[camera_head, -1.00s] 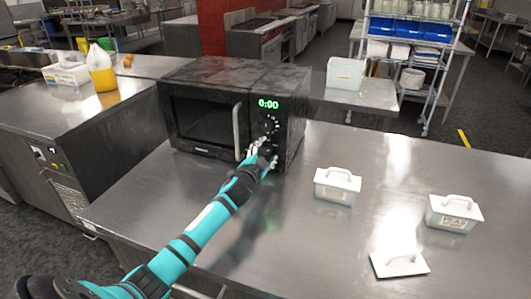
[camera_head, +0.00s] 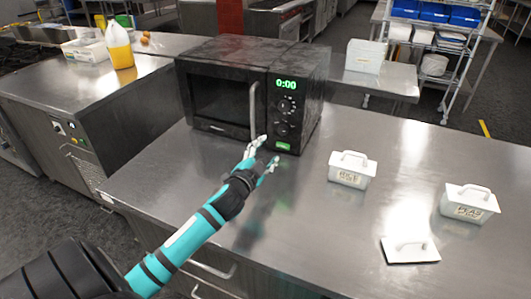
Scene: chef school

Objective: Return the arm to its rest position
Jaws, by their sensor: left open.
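My left arm reaches in from the lower left, with teal and black links. My left gripper (camera_head: 263,157) is open and empty. In the picture it sits just below the front of the black microwave (camera_head: 220,98), over the steel counter, apart from the microwave's knobs. The microwave's door is closed and its green display reads 0:00. A lit green button shows at the bottom of its control panel. My right gripper is not in view.
On the steel counter (camera_head: 330,225) stand two lidded white containers, one labelled rice (camera_head: 350,171) and one labelled peas (camera_head: 467,205). A loose white lid (camera_head: 410,250) lies in front. A yellow bottle (camera_head: 120,46) stands on the left counter. The counter's middle is clear.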

